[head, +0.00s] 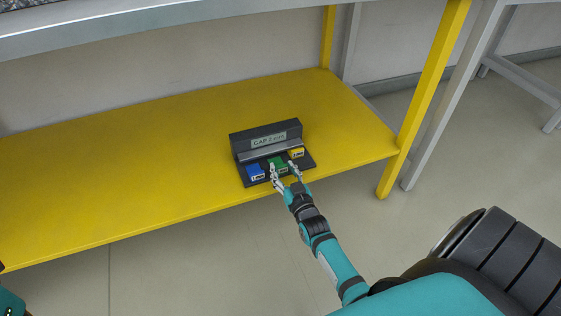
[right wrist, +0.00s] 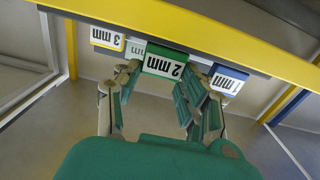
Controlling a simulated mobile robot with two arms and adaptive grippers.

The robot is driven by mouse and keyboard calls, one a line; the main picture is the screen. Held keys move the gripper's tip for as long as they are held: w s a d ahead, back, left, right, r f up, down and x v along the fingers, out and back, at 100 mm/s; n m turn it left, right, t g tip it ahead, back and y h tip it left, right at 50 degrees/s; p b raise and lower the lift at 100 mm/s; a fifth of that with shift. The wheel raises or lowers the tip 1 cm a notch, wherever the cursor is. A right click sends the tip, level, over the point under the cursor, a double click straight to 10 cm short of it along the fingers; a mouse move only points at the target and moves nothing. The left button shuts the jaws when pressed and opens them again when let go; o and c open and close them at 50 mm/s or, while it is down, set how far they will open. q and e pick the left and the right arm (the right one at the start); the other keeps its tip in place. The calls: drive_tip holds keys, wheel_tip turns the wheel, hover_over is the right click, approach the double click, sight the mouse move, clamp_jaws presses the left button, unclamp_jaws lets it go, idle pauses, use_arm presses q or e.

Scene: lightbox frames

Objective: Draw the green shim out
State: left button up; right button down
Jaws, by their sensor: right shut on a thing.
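The green shim (head: 278,162) is the middle one of three in a dark block (head: 240,146) labelled "GAP 2 mm". In the right wrist view the green shim (right wrist: 165,62) reads "2 mm" upside down. Its front end is roughly in line with its neighbours; its far end is hidden in the block. The same gripper (right wrist: 160,82) shows in the right wrist view. My left gripper is not in view.
A blue shim (head: 256,172) labelled 1 mm and a yellow shim (head: 297,153) labelled 3 mm sit close on either side. The block stands near the front edge of a yellow shelf (head: 130,150), below a grey worktop (head: 150,25). The shelf's left is clear. A yellow post (head: 422,100) stands right.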

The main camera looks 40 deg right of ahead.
drive_tip(key=c, duration=1.2)
unclamp_jaws()
drive_tip(key=shift+s+a+f, duration=0.1)
drive_tip(key=shift+s+f, duration=0.05)
drive_tip(key=shift+o, duration=1)
drive_tip(key=v, duration=1.2)
